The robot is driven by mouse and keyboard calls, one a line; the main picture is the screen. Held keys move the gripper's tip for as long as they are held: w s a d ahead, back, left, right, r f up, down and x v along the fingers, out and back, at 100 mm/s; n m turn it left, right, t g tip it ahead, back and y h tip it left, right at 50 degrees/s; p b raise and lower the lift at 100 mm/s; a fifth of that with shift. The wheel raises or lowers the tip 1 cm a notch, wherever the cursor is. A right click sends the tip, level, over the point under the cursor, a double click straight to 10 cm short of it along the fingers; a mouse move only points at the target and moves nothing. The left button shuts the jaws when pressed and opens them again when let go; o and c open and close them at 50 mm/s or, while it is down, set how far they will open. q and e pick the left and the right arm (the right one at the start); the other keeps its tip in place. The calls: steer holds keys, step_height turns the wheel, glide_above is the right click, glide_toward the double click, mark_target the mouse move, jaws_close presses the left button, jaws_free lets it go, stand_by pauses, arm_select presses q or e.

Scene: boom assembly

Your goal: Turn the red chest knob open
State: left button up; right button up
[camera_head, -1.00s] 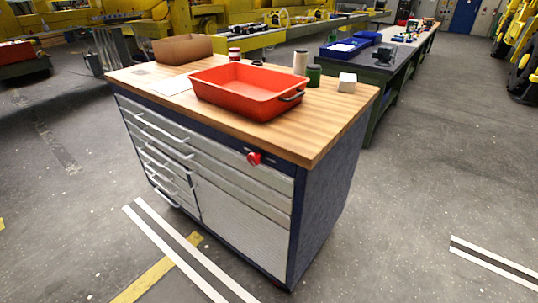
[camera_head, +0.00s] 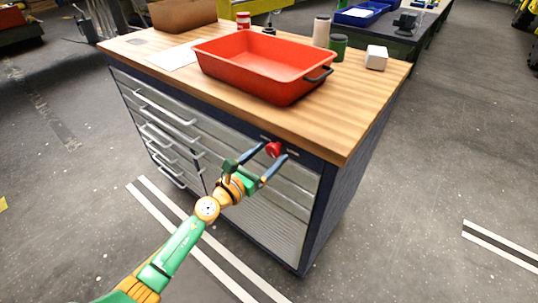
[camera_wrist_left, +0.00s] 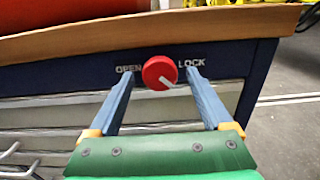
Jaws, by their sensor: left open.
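The red chest knob (camera_head: 273,149) sits on the dark blue upper rail of the tool chest (camera_head: 232,122), just under the wooden top. In the left wrist view the round knob (camera_wrist_left: 160,73) lies between the words OPEN on its left and LOCK on its right. Its pale pointer mark slants down and to the right. My left gripper (camera_head: 270,160) is open in front of the knob. In the left wrist view its two blue fingers (camera_wrist_left: 162,80) stand on either side of the knob, apart from it. My right gripper is not in view.
A red tray (camera_head: 250,82) stands on the wooden top (camera_head: 325,122) above the knob. A white block (camera_head: 376,57), a green can (camera_head: 338,46) and a pale cylinder (camera_head: 321,32) stand behind it. The floor to the right is clear.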

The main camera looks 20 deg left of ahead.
arm_select(q)
steer(key=shift+s, duration=0.1)
steer(key=c, duration=0.3)
jaws_close()
steer(key=shift+n, duration=0.3)
steer(key=n+p, duration=0.1)
steer(key=n, duration=0.2)
steer(key=shift+r, duration=0.1)
steer(key=n+p, duration=0.1)
steer(key=n, duration=0.4)
steer(key=n+p, duration=0.1)
steer(key=n, duration=0.4)
steer(key=shift+d, duration=0.1)
steer(key=n, duration=0.4)
steer(key=shift+p, duration=0.4)
steer(key=shift+n, duration=0.3)
